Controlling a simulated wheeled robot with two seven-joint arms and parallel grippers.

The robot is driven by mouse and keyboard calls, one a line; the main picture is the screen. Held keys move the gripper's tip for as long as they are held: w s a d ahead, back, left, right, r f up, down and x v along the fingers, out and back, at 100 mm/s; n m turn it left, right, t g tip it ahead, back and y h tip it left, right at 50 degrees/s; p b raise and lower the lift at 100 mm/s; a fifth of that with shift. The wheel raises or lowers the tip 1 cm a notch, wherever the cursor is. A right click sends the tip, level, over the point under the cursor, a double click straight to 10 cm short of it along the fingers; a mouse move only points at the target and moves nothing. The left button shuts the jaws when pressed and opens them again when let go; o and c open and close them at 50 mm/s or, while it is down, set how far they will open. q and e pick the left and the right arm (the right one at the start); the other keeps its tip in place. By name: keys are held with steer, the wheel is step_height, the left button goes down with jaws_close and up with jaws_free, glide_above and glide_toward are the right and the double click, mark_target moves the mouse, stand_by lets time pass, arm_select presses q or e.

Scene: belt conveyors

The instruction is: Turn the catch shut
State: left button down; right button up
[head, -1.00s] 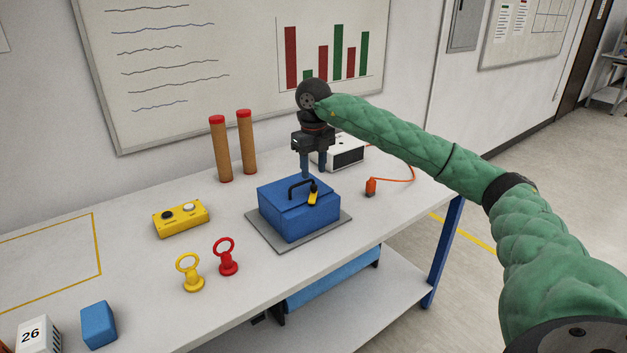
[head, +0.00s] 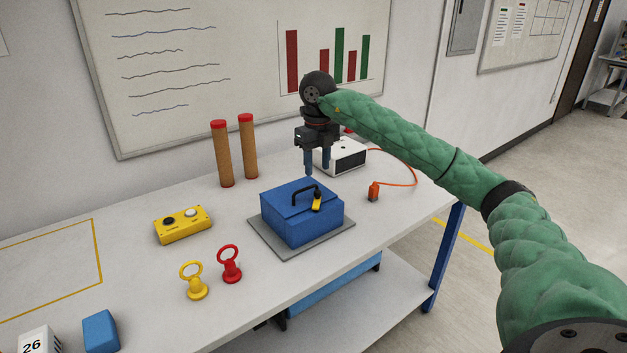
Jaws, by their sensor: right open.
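A blue box (head: 302,222) with a lid and a black handle (head: 301,191) sits on a grey plate (head: 283,250) on the table. A yellow catch (head: 317,202) is on the box's front upper edge, below the handle's right end, and looks tilted. The lid looks closed. My right gripper (head: 317,170) is open and empty, pointing down above and behind the box, apart from it. My left gripper is not in view.
Two brown rods (head: 221,155) stand behind left. A yellow button box (head: 183,224), yellow ring (head: 194,281) and red ring (head: 231,265) stand left. The table front right is clear.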

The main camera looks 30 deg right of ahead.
mark_target(318, 191)
steer(key=shift+s+f, duration=0.1)
steer(key=shift+f, duration=0.15)
steer(key=shift+s+f, duration=0.1)
steer(key=shift+f, duration=0.2)
step_height(318, 191, down, 5)
steer(key=shift+r+p, duration=0.15)
steer(key=shift+p, duration=0.55)
steer(key=shift+d+f, duration=0.1)
steer(key=shift+f, duration=0.8)
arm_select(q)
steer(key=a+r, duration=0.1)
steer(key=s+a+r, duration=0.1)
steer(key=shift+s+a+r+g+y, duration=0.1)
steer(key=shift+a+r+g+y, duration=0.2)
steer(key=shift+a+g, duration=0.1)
